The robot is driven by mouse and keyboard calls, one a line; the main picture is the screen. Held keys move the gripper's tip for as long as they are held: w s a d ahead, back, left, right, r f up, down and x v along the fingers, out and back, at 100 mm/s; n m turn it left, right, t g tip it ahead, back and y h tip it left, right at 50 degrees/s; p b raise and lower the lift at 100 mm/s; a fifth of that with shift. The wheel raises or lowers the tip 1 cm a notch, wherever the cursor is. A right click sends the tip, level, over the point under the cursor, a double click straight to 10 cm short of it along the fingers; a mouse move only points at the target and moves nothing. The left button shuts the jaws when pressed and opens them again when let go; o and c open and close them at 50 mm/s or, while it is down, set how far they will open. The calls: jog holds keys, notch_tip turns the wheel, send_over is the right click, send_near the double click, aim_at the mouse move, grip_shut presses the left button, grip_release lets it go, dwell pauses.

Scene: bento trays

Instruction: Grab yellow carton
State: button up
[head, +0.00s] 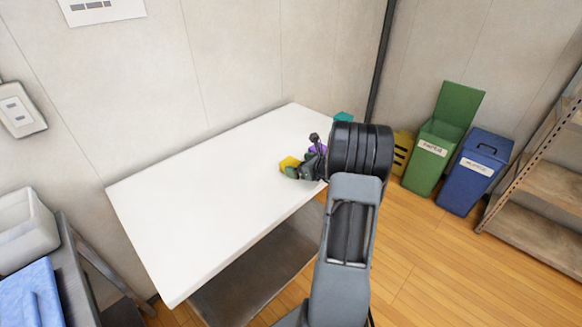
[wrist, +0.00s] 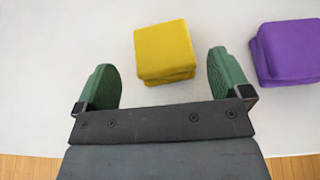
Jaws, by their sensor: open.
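The yellow carton (wrist: 165,52) sits on the white table, centred ahead of my gripper in the wrist view. It looks like a squat block with a seam near its base. My gripper (wrist: 160,84) is open, with one green finger to the left of the carton and one to the right. The carton lies mostly beyond the fingertips, and neither finger visibly touches it. In the head view the yellow carton (head: 288,163) shows at the left of my gripper (head: 298,170), partly hidden by it.
A purple block (wrist: 290,50) stands right of the right finger, a short gap away. A teal object (head: 343,117) is at the table's far corner. The white table (head: 200,210) is clear to the left. Green (head: 436,150) and blue (head: 474,170) bins stand on the floor at right.

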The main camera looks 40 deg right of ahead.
aim_at(293, 164)
jog(key=shift+p+x, duration=0.35)
jog(key=shift+x, duration=2.15)
jog(key=shift+d+f, duration=0.1)
jog(key=shift+c, duration=0.4)
jog(key=c, duration=0.9)
